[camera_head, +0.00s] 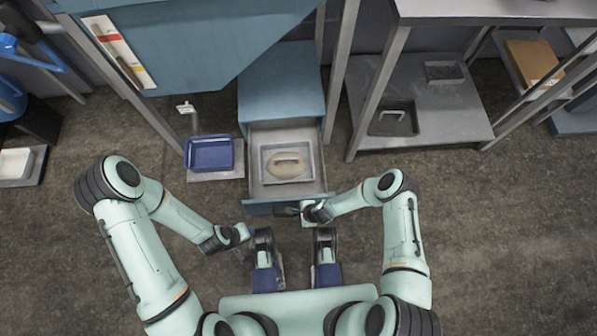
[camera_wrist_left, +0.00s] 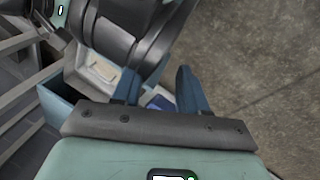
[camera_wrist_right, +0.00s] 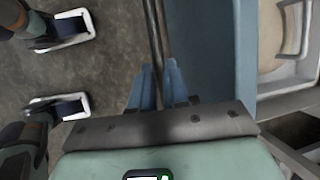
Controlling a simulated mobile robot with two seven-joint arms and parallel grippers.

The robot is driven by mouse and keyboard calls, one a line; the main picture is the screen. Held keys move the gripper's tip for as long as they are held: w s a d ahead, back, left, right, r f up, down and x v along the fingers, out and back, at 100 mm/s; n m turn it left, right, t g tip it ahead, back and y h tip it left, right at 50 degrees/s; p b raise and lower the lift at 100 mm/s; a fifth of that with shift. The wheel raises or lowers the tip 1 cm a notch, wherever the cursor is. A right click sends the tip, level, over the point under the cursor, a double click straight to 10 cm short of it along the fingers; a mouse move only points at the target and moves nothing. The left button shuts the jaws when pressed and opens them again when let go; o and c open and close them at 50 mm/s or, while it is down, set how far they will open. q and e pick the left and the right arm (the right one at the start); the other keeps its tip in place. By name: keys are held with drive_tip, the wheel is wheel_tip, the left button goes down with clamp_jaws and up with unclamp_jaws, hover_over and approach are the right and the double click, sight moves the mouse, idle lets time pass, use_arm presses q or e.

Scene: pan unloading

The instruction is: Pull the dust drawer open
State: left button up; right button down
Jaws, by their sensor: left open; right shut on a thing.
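The dust drawer (camera_head: 257,140) stands open below the blue-grey machine, pulled out toward me. A pan (camera_head: 269,158) with a handle and a pale heap of dust (camera_head: 292,169) sits inside it. My right gripper (camera_head: 303,208) is at the drawer's front panel. In the right wrist view its blue fingers (camera_wrist_right: 158,82) are shut on a thin dark handle bar (camera_wrist_right: 154,28) beside the blue front panel (camera_wrist_right: 213,45). My left gripper is open and apart from the drawer; its fingers (camera_wrist_left: 157,88) show in the left wrist view, with nothing seen between them.
A blue tray (camera_head: 211,153) stands left of the drawer. Metal legs (camera_head: 340,70) flank the machine. A grey shelf table (camera_head: 440,115) with pans stands at the right. The floor (camera_head: 500,240) to the right is clear.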

drive_tip(key=shift+d, duration=0.1)
drive_tip(key=c, duration=1.1)
unclamp_jaws()
use_arm(q)
drive_tip(key=s+d+r+g+h+p, duration=0.1)
drive_tip(key=s+d+r+g+p, duration=0.1)
drive_tip(key=s+d+r+p, duration=0.1)
drive_tip(key=s+r+p, duration=0.1)
drive_tip(key=s+r, duration=0.1)
drive_tip(key=s, duration=0.1)
drive_tip(key=shift+s+r, duration=0.2)
drive_tip(key=shift+s, duration=0.2)
use_arm(e)
drive_tip(key=v, duration=1.3)
drive_tip(key=shift+r, duration=0.2)
